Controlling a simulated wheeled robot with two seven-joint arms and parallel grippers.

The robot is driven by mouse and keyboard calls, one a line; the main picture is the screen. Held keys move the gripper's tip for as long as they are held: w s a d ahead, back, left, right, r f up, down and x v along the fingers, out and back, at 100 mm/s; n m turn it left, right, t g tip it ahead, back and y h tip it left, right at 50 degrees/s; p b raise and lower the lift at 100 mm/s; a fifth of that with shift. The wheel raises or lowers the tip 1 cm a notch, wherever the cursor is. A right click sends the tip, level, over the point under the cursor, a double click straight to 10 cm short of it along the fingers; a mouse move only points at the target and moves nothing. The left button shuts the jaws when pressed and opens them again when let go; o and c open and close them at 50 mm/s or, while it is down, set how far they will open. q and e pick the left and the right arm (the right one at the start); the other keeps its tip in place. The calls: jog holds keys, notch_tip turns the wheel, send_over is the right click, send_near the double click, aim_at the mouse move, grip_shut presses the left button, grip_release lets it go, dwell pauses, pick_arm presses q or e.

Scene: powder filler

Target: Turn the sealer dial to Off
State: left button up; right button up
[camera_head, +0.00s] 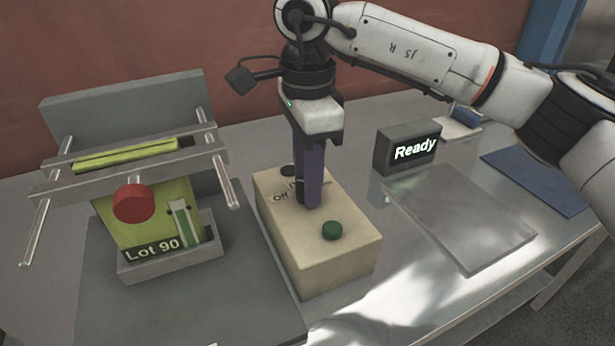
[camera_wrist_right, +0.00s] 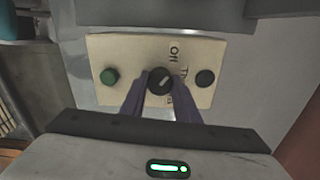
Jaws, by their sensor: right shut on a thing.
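The cream sealer control box (camera_head: 318,255) stands on the bench, with a printed Off label (camera_head: 280,196) on its top. My right gripper (camera_head: 309,198) points down onto the box, its purple fingers shut on the black dial (camera_wrist_right: 159,81). In the wrist view, one finger is on each side of the dial. The dial's white mark slants to the upper right, between the Off label (camera_wrist_right: 174,51) and a second label that the finger partly hides. My left gripper is not in view.
A green button (camera_head: 332,230) and a black knob (camera_head: 288,171) sit on the box. Left stands the sealer with a red knob (camera_head: 133,203) and a Lot 90 pouch (camera_head: 140,225). A display (camera_head: 408,147) reads Ready. A bare metal plate (camera_head: 458,215) lies right.

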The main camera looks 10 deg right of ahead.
jog(key=shift+r+n, duration=0.15)
jog(key=shift+n, duration=0.35)
jog(key=o, duration=1)
jog(key=shift+o, duration=0.2)
notch_tip(320, 180, up, 10)
